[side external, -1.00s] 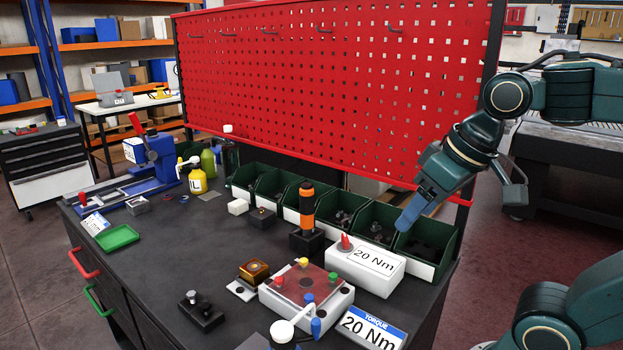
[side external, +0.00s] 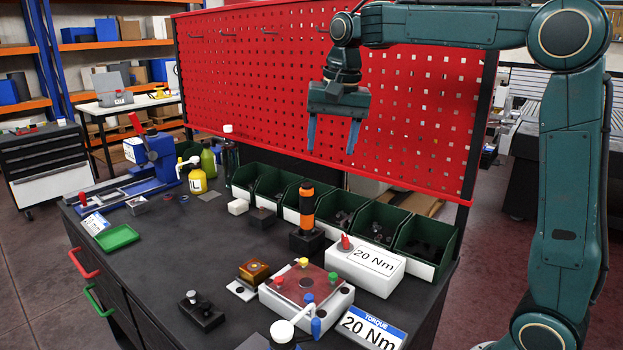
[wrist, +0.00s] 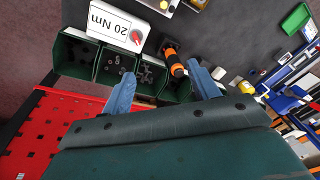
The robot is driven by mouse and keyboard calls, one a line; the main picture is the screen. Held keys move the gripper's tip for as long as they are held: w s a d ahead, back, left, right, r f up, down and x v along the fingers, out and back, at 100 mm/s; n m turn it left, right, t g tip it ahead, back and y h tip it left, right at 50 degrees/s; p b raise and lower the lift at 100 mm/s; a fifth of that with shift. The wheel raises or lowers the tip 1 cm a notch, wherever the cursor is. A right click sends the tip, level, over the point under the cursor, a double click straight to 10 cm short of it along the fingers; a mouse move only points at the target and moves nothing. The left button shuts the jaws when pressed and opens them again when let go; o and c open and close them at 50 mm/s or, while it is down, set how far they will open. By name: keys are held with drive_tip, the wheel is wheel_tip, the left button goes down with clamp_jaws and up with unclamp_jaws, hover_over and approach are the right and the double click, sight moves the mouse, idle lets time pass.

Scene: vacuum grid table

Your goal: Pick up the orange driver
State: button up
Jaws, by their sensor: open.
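The orange driver (side external: 307,208) stands upright in a dark square holder (side external: 307,242) on the workbench, orange with black bands. It also shows in the wrist view (wrist: 176,66), near the upper middle, seen between and just beyond my fingertips. My gripper (side external: 333,150) is open and empty, with its two blue fingers pointing down. It hangs well above the bench in front of the red pegboard, higher than the driver and a little to its right in the side view. In the wrist view my gripper (wrist: 162,78) has its fingers widely apart.
Green bins (side external: 340,207) line the back of the bench behind the driver. A white 20 Nm box (side external: 365,268) stands to its right, and a fixture with coloured knobs (side external: 306,290) in front. The red pegboard (side external: 260,90) rises behind.

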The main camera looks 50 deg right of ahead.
sight(307, 184)
drive_tip(key=w+d+f+m, duration=0.1)
drive_tip(key=w+d+f, duration=0.1)
drive_tip(key=w, duration=0.1)
drive_tip(key=w+d+f+m+g, duration=0.1)
drive_tip(key=w+d+f+m, duration=0.1)
drive_tip(key=w, duration=0.2)
drive_tip(key=w+d+f+m, duration=0.2)
drive_tip(key=w, duration=0.2)
drive_tip(key=shift+g, duration=0.4)
drive_tip(key=shift+w+d+f+m, duration=0.2)
drive_tip(key=shift+w+f+m, duration=0.1)
drive_tip(key=shift+m, duration=0.1)
drive_tip(key=shift+f, duration=0.1)
drive_tip(key=shift+f, duration=4.15)
drive_tip(key=shift+f, duration=0.15)
drive_tip(key=shift+f, duration=2.45)
drive_tip(key=c, duration=1.2)
